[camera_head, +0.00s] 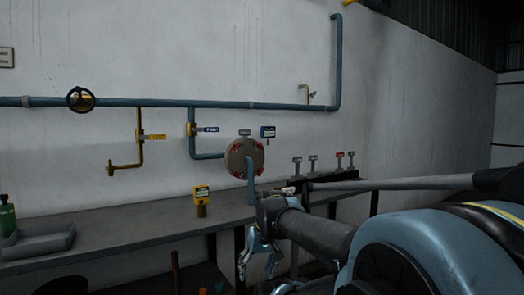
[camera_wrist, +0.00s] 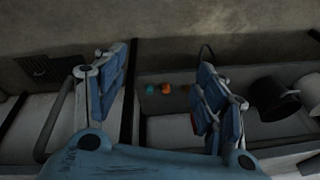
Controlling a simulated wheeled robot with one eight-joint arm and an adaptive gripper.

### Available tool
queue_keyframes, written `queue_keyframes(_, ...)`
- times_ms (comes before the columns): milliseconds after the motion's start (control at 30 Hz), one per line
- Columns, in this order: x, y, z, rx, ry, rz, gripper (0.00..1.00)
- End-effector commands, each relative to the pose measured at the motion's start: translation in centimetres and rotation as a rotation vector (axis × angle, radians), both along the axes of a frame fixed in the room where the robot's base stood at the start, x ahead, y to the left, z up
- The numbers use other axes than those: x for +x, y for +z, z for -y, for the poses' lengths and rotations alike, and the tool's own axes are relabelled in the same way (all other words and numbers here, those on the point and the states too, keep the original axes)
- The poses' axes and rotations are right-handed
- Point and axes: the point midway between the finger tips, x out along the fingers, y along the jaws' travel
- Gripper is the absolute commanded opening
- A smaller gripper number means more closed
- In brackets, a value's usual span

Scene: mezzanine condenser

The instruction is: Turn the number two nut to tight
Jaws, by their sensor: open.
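A round brownish flange (camera_head: 237,166) is on the blue pipe at the wall, above the bench. Several small red nuts (camera_head: 260,144) sit around its rim; their numbers are too small to read, so I cannot tell which is number two. My gripper (camera_head: 258,262) hangs low in front of the bench, below the flange and well apart from it. In the wrist view my gripper (camera_wrist: 166,85) has its two blue fingers spread wide with nothing between them. The flange does not show in the wrist view.
The grey bench (camera_head: 130,235) runs along the wall. It carries a grey tray (camera_head: 38,241), a green bottle (camera_head: 7,216) and a yellow-tagged post (camera_head: 201,198). Several tagged stands (camera_head: 313,163) are at the right. A handwheel (camera_head: 80,99) is on the pipe. A dark cylinder (camera_wrist: 272,99) lies below.

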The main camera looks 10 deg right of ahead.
Motion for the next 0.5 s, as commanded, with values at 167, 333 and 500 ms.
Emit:
queue_keyframes(167,6.1,4.6,-1.9,0.169,-0.006,0.100,0.65)
queue_keyframes(333,12.3,9.2,-2.5,0.313,-0.019,0.220,0.65)
queue_keyframes(500,18.8,14.0,-1.5,0.440,-0.050,0.361,0.65)
